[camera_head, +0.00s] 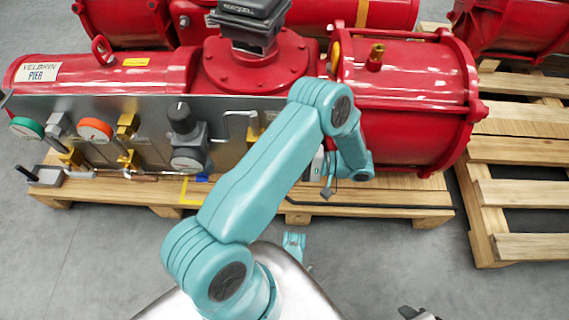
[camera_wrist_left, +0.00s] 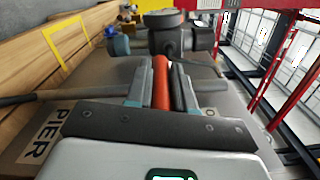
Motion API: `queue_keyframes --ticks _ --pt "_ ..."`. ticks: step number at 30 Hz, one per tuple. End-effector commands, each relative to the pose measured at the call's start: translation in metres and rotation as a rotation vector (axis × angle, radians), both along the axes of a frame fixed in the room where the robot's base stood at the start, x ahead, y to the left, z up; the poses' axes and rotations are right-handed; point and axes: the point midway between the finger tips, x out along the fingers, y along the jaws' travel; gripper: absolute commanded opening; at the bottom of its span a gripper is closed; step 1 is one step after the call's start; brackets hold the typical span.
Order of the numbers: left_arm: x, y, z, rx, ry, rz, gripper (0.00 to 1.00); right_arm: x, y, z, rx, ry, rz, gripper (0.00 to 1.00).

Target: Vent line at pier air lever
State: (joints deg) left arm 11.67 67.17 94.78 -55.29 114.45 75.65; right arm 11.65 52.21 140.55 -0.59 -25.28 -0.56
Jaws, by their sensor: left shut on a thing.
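My left gripper (camera_wrist_left: 163,85) is shut on a red lever (camera_wrist_left: 161,75) in the left wrist view. The lever lies lengthwise between the two grey fingers. A grey pipe (camera_wrist_left: 55,96) runs sideways past the fingers. The grey panel (camera_wrist_left: 95,78) behind it carries a white PIER label (camera_wrist_left: 42,135). In the head view my left arm reaches to the right end of the panel (camera_head: 225,125) and hides the lever and fingertips. A dark grey piece at the bottom edge may be my right gripper (camera_head: 418,314); its jaws cannot be made out.
The panel bears a green-rimmed gauge (camera_head: 27,128), an orange-rimmed gauge (camera_head: 95,130) and a black-knobbed regulator (camera_head: 181,122). Behind is a red actuator (camera_head: 415,95) on a wooden pallet (camera_head: 375,190). Another pallet (camera_head: 515,150) stands at right.

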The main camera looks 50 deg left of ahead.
Motion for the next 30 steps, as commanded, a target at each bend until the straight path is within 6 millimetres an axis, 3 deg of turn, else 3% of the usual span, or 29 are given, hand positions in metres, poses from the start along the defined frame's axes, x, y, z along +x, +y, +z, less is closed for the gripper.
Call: queue_keyframes --ticks 9,10,12,23,30 --pt "-0.001 -0.002 -0.001 -0.002 0.012 0.002 0.00 0.000 0.000 -0.001 0.000 0.000 0.000 0.43" --pt "-0.001 -0.002 -0.001 -0.002 0.012 0.002 0.26 0.000 0.000 -0.001 0.000 0.000 0.000 0.43" --pt "-0.001 -0.002 -0.001 -0.002 0.011 0.003 0.48 0.000 0.000 -0.001 0.000 0.000 0.000 0.43" --pt "-0.001 -0.005 0.002 -0.001 0.007 0.002 0.48 -0.001 0.000 0.001 0.001 0.003 0.000 0.43" --pt "0.000 -0.004 0.033 0.000 0.006 0.001 0.48 -0.012 0.002 0.021 0.008 0.039 0.006 0.43"
